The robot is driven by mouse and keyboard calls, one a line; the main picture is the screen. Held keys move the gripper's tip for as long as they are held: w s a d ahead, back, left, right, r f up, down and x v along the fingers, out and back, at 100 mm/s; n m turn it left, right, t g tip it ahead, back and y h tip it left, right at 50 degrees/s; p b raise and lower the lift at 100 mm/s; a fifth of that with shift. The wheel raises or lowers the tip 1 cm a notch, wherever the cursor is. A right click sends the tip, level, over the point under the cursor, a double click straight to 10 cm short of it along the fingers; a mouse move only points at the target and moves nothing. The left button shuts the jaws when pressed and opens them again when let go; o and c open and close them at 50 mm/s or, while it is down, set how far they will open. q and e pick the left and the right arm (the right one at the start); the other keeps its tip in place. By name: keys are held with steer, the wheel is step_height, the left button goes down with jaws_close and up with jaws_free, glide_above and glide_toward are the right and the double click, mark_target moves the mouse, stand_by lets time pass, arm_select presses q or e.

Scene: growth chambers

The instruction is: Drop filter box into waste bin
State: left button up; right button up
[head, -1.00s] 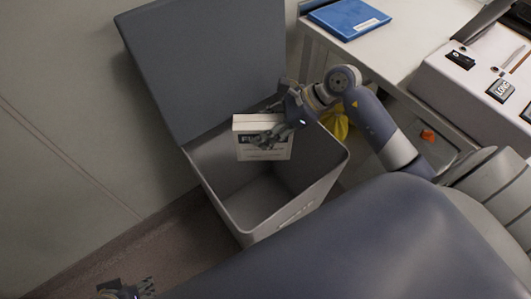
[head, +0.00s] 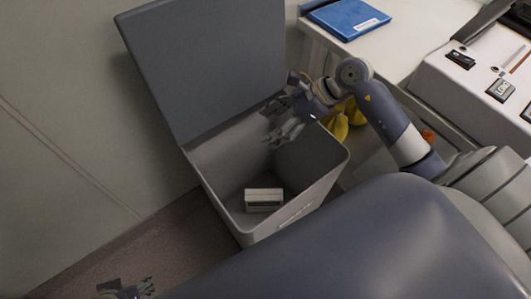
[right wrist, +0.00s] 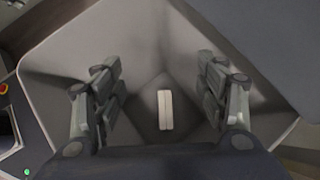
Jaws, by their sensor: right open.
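The white filter box (head: 264,199) lies at the bottom of the grey waste bin (head: 225,199), near its front wall. It also shows in the right wrist view (right wrist: 165,110), below and between my fingers and apart from them. The bin's lid (head: 210,65) stands open against the wall. My right gripper (head: 277,137) is open and empty, over the bin's opening near its back edge. Its spread fingers show in the right wrist view (right wrist: 163,95). My left gripper (head: 128,290) shows only partly at the bottom left edge, and its jaws are unclear.
A white counter (head: 398,50) with a blue flat box (head: 349,18) stands right of the bin. A white device with labelled buttons (head: 480,75) is at the far right. Yellow items (head: 343,119) sit behind my right arm, beside the bin.

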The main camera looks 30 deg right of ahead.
steer(key=v, duration=0.9)
steer(key=shift+r, duration=0.2)
